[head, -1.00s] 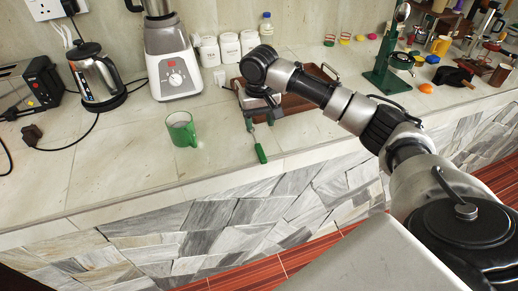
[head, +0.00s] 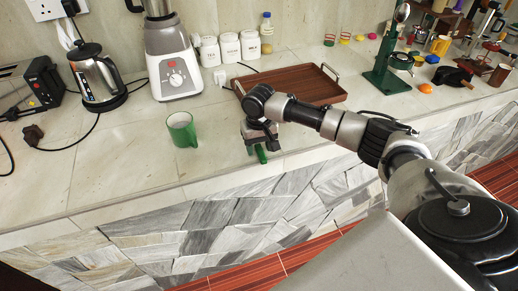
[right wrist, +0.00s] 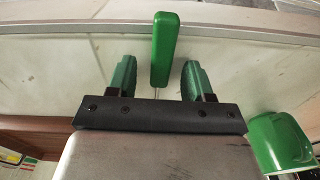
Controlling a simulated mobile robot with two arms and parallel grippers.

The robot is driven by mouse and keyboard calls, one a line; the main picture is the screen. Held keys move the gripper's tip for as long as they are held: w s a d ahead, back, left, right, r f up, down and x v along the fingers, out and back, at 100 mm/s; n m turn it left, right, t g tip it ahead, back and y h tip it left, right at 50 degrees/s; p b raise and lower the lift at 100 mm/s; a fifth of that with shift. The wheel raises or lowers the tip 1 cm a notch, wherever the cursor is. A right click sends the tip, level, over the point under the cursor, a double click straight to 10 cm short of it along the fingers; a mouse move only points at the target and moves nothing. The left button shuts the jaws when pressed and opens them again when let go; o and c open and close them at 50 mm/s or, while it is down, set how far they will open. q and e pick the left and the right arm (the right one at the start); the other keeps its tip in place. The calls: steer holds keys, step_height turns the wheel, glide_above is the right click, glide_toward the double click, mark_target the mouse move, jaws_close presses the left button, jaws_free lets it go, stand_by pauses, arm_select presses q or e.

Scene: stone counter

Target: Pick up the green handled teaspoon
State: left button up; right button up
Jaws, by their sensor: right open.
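The teaspoon's green handle (right wrist: 164,50) lies on the counter and points toward the front edge. In the head view only the end of the handle (head: 261,155) shows below my right gripper (head: 259,143); the rest is hidden under the gripper. In the right wrist view my right gripper (right wrist: 160,80) is open, with one green finger on each side of the handle and a gap on both sides. The spoon's thin metal shaft shows just above the gripper body; its bowl is hidden. My left gripper is not in view.
A green mug (head: 182,130) stands left of my right gripper and also shows in the right wrist view (right wrist: 279,143). A brown tray (head: 310,84) lies behind the gripper. A blender (head: 172,68) and kettle (head: 96,78) stand at the back left. The counter's front edge is close.

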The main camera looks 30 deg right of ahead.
steer(key=c, duration=0.9)
jaws_close()
steer(key=shift+r, duration=0.15)
